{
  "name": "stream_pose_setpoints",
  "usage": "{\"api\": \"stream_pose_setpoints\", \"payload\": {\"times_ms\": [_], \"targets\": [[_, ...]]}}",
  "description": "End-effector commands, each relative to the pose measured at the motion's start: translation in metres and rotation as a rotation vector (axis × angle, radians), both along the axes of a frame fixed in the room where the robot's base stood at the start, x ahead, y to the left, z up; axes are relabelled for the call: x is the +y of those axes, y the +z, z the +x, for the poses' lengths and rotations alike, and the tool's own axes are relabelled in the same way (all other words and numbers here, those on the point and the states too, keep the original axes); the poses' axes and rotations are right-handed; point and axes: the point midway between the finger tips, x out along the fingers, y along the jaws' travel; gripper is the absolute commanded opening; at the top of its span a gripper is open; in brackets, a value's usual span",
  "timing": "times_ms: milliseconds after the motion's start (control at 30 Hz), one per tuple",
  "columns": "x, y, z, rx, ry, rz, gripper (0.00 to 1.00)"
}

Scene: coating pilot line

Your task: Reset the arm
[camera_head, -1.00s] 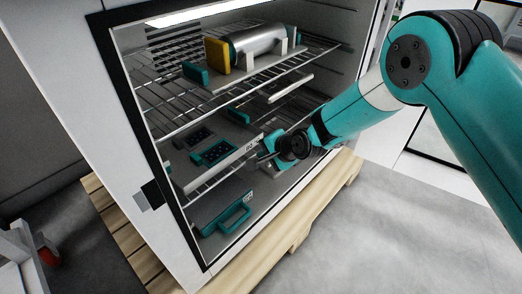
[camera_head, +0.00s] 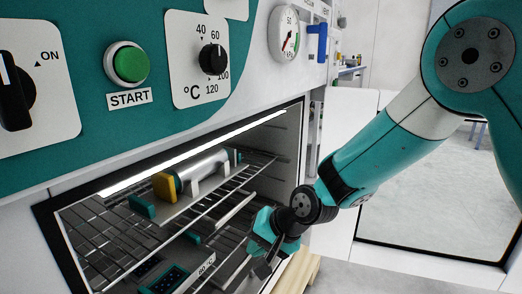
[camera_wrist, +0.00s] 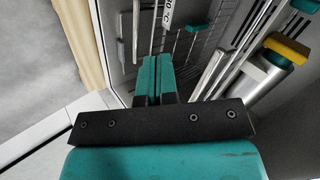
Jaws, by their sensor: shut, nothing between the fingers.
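My gripper (camera_head: 262,252) is at the front opening of an oven chamber, at the right side in the head view. In the wrist view its two teal fingers (camera_wrist: 155,78) are together, with nothing between them. Past the fingertips in the wrist view are wire racks and a white temperature label (camera_wrist: 169,14). My teal arm reaches in from the right in the head view.
The upper wire shelf (camera_head: 225,207) holds a metal cylinder (camera_head: 203,168) with a yellow end (camera_head: 165,187). A teal tray (camera_head: 165,281) sits below. The panel above has a green START button (camera_head: 130,64), a temperature knob (camera_head: 213,59) and a gauge (camera_head: 285,33). Open floor (camera_head: 420,210) lies right.

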Motion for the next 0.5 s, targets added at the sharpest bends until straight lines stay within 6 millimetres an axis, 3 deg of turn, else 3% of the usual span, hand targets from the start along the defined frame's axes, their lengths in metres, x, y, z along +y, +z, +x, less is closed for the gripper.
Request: {"api": "stream_pose_setpoints", "payload": {"times_ms": [33,200,333,500], "targets": [[-0.016,0.028,-0.015,-0.022,0.056,-0.032,0.00],[-0.069,0.089,-0.079,-0.069,0.276,-0.154,0.00],[-0.103,0.115,-0.130,-0.093,0.428,-0.228,0.00],[-0.135,0.132,-0.184,-0.112,0.582,-0.294,0.00]]}}
